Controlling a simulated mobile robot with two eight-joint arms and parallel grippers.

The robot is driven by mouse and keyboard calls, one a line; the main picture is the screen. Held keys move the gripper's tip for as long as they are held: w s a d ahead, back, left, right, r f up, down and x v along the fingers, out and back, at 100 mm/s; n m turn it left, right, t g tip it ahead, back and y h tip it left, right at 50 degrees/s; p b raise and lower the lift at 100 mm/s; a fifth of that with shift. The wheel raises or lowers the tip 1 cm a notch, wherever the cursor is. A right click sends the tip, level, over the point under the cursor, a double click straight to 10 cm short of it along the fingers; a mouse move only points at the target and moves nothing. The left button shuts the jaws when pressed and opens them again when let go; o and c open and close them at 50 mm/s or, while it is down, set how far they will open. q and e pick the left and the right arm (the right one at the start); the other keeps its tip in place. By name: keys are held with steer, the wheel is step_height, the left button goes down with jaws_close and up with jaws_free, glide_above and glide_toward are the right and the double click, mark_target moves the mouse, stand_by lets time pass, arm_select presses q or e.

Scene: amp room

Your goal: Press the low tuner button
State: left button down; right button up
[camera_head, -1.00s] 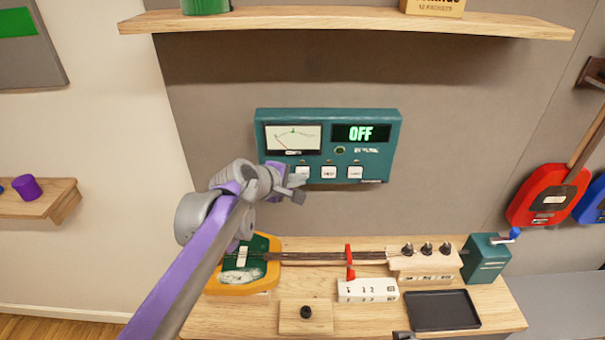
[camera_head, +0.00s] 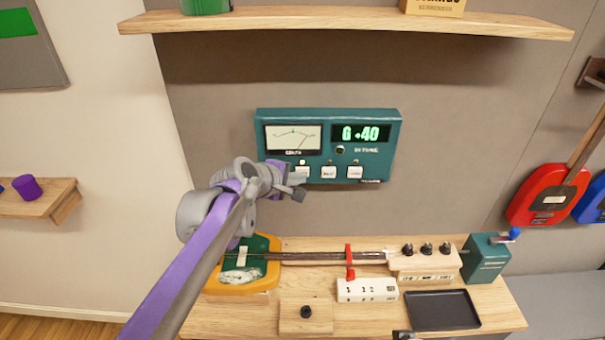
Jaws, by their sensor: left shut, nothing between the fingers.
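The teal tuner box (camera_head: 328,113) is on the grey wall, with a needle meter (camera_head: 293,138) at left and a lit display (camera_head: 361,133) reading "G +40". Below them is a row of three white buttons: the left button (camera_head: 302,171), the middle button (camera_head: 328,172) and the right button (camera_head: 355,172). A small lamp above the left button glows yellowish. My left gripper (camera_head: 298,187) is shut and empty, its tips at the lower edge of the left button and partly covering it. I cannot tell whether they touch it.
Below, a wooden bench (camera_head: 240,318) holds a stringed instrument with an orange and green body (camera_head: 243,280), a white numbered block (camera_head: 367,290), a black tray (camera_head: 442,310) and a teal crank box (camera_head: 486,258). A wooden shelf (camera_head: 340,22) runs above the tuner.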

arm_select(q)
steer(key=shift+s, duration=0.8)
steer(key=shift+s, duration=2.45)
steer(key=s+a+f+m+g+y, duration=0.2)
steer(key=s+a+f+m, duration=0.4)
steer(key=s, duration=0.6)
steer(key=s+a+f+m+g+y, duration=0.1)
steer(key=s+a+f+m+y, duration=0.3)
steer(key=s+a+f, duration=0.6)
steer(key=s+f+m, duration=0.2)
steer(key=s, duration=0.1)
steer(key=shift+s+a+f+m+g, duration=0.2)
steer(key=shift+a+m+g, duration=0.1)
steer(key=shift+a+g, duration=0.1)
